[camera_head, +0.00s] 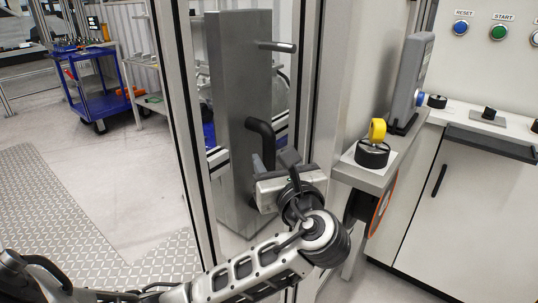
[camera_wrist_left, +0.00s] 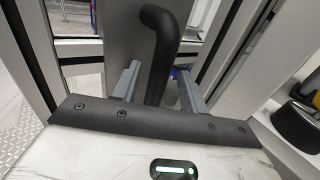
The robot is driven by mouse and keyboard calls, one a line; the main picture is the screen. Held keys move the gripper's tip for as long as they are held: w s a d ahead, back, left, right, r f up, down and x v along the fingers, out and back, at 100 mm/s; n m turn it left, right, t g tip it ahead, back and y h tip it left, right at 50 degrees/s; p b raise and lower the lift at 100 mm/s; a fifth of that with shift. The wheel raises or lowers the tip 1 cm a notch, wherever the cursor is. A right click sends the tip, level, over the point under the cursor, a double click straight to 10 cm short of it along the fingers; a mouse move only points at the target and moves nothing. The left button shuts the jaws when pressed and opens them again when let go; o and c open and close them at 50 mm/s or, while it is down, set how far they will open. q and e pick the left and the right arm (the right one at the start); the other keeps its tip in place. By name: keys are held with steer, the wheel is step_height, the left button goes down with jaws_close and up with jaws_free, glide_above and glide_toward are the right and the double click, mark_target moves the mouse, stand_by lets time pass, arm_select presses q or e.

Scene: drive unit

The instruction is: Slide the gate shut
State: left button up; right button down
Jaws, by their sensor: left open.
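The gate looks to be the tall grey metal panel (camera_head: 235,75), upright between aluminium posts, with a curved black handle (camera_head: 262,132) on its face. Open gaps show beside the panel. My left gripper (camera_head: 272,168) is at the handle's lower part. In the left wrist view the black handle (camera_wrist_left: 161,45) rises between the two grey fingers of the open left gripper (camera_wrist_left: 158,82), with space on both sides. Whether a finger touches it cannot be told. The handle's lower end is hidden behind the gripper body. My right gripper is not in view.
Aluminium posts (camera_head: 178,110) stand close on the left. On the right a ledge bears a yellow-and-black knob (camera_head: 375,145), near my left wrist. A control panel with buttons (camera_head: 499,32) is farther right. A blue cart (camera_head: 95,85) stands behind; the floor at left is clear.

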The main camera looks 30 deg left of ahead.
arm_select(q)
steer(key=shift+x, duration=1.5)
steer(key=shift+c, duration=0.2)
jaws_close()
steer(key=shift+d, duration=0.1)
